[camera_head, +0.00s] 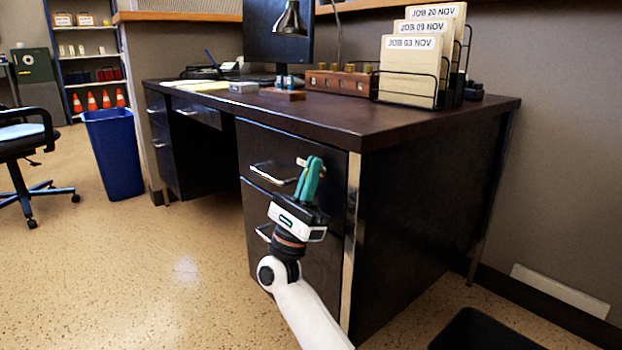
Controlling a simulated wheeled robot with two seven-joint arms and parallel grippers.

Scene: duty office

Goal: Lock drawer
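The dark desk's right pedestal has an upper drawer (262,148) with a silver bar handle (270,174). The drawer looks closed, with its front flush with the pedestal. A small silver piece (301,161), perhaps a key or lock part, shows near the drawer's upper right corner. My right gripper (312,168) has its teal fingers up at that corner, right beside the silver piece. The fingers look close together, but I cannot tell whether they grip it. They hide part of the drawer front. My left gripper is not in view.
A blue bin (113,155) and an office chair (20,140) stand left. A black bin (485,332) is at lower right. Floor (150,270) at left is clear.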

